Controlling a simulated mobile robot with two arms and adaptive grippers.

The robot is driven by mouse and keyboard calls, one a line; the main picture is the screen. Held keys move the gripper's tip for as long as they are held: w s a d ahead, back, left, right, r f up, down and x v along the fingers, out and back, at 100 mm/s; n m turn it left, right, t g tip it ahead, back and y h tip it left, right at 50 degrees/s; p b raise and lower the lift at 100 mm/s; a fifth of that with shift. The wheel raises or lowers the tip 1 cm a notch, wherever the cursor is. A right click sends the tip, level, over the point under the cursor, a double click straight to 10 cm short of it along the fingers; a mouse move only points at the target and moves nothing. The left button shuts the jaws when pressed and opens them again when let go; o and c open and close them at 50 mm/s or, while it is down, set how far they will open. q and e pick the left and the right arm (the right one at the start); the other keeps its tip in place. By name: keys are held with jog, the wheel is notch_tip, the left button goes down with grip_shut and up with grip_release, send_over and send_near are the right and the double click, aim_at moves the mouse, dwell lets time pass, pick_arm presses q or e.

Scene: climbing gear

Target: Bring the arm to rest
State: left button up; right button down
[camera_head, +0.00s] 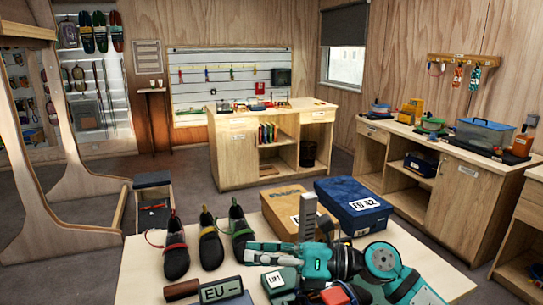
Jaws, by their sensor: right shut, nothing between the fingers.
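My right arm comes in from the lower right over the near table (140,268). Its teal and grey right gripper (252,247) points left, shut and empty, just right of a row of shoes. The shoes stand on the table: one with a red strap (176,250), one with a yellow strap (210,242) and one with a green strap (239,230). I cannot tell whether the fingertips touch the green-strapped shoe. The arm hides part of the tabletop. My left gripper is not in view.
A blue box marked EU 42 (353,204) and an orange-brown box (285,212) stand behind the arm, near a grey upright piece (308,218). An EU sign (220,291) and a block marked L91 (279,282) are in front. The table's left front is clear.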

jog(key=w+d+m+t+h, duration=0.2)
jog(key=d+m+t+h, duration=0.25)
jog(key=m+t, duration=0.65)
jog(key=w+d+m+t+h, duration=0.1)
jog(key=d+m+t+h, duration=0.35)
jog(key=m, duration=0.95)
jog(key=s+d+f+m+g+h, duration=0.2)
jog(key=s+d+f+m+h, duration=0.2)
jog(key=d+f+m+h, duration=0.8)
jog(key=s+d+f+m+g+y, duration=0.15)
jog(key=s+f+m+g, duration=0.35)
jog(key=s+f, duration=0.6)
jog(key=s+f+m+g+y, duration=0.2)
jog(key=s+f+g, duration=0.65)
jog(key=s, duration=0.55)
notch_tip(320, 180, down, 29)
jog(key=s, duration=0.2)
jog(key=s+d+f+g, duration=0.1)
jog(key=s+d+f, duration=0.2)
jog(key=s+f, duration=1)
jog(key=s, duration=0.2)
jog(key=shift+s+f+g, duration=0.25)
jog(key=shift+s+g, duration=0.05)
jog(key=shift+s, duration=0.05)
